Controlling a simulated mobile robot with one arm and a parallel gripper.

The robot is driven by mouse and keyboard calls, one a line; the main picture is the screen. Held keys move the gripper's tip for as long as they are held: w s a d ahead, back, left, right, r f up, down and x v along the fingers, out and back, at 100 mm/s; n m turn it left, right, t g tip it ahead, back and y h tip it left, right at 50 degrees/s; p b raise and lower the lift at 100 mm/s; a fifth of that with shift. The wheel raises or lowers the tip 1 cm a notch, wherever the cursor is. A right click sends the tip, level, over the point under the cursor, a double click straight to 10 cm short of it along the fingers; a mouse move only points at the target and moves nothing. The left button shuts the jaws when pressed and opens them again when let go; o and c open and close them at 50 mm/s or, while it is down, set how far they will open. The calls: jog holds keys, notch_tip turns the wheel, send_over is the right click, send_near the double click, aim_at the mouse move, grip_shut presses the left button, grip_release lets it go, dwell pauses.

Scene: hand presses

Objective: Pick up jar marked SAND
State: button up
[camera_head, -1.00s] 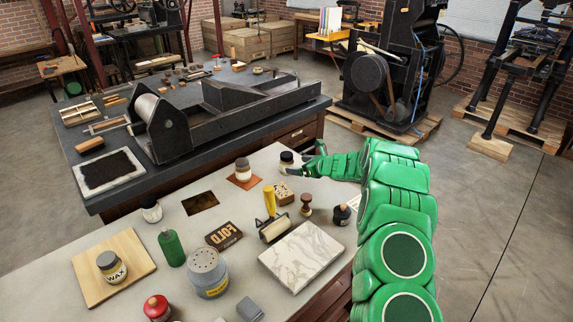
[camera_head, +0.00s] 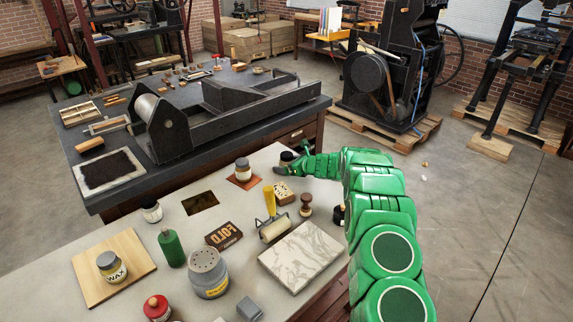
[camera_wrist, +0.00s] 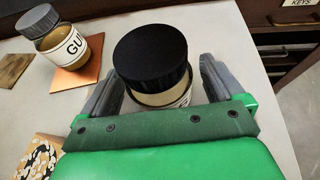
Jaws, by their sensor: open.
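A jar with a black lid (camera_head: 286,156) stands at the far right end of the pale table. It also shows in the wrist view (camera_wrist: 150,50), with a pale body and a label mostly hidden by my gripper, so I cannot read it. My gripper (camera_head: 284,164) is open, with one finger on each side of this jar. In the wrist view a thin gap seems to show at the left finger; contact on the right is unclear. No label reading SAND is legible in any view.
A jar whose label begins GU (camera_wrist: 70,45) stands on a copper plate (camera_wrist: 80,75) left of my gripper. A WAX jar (camera_head: 111,266) stands on a wooden board (camera_head: 88,285).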

jog(key=shift+c, duration=0.2)
jog(key=c, duration=1.2)
jog(key=shift+r, duration=0.1)
